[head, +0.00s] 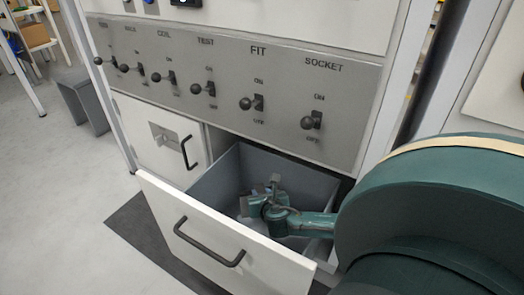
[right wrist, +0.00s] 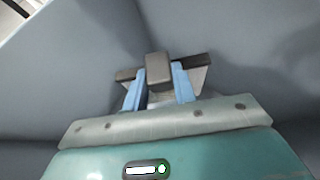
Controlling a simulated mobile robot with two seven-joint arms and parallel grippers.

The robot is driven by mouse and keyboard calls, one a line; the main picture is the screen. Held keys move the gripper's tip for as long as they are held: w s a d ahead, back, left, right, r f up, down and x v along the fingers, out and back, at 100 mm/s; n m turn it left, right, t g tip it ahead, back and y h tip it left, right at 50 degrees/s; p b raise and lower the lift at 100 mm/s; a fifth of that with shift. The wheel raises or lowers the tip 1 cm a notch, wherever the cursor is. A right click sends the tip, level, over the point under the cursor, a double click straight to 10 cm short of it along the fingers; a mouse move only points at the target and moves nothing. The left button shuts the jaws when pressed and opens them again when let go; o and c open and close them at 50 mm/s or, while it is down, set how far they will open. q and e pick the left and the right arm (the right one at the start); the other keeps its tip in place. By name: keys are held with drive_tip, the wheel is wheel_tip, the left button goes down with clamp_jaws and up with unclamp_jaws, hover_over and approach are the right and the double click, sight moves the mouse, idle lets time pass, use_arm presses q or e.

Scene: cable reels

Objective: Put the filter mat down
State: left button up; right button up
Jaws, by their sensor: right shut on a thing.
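The pulled-out drawer (head: 243,255) has a white front with a dark bar handle and a grey inside. My right gripper (head: 268,198) is down inside the drawer. In the right wrist view its two blue fingers (right wrist: 158,88) are shut on a small grey-brown block with a darker flat bar and a pale part behind it. I take this held thing (right wrist: 158,68) to be the filter mat, but most of it is hidden by the gripper. I cannot tell whether it touches the drawer floor. My left gripper is not in view.
Grey drawer walls (right wrist: 255,65) stand close around my right gripper. Above the drawer is a grey panel (head: 215,75) with several labelled toggle switches. A closed white door (head: 165,145) with a dark handle is on the left. My right arm covers the right side.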

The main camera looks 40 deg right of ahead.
drive_tip(key=shift+f, duration=0.65)
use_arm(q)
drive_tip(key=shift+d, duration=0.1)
use_arm(e)
drive_tip(key=shift+r, duration=0.1)
drive_tip(key=shift+s, duration=0.1)
drive_tip(key=shift+f+b, duration=0.4)
drive_tip(key=shift+f, duration=0.25)
drive_tip(key=o, duration=1)
drive_tip(key=shift+a, duration=0.1)
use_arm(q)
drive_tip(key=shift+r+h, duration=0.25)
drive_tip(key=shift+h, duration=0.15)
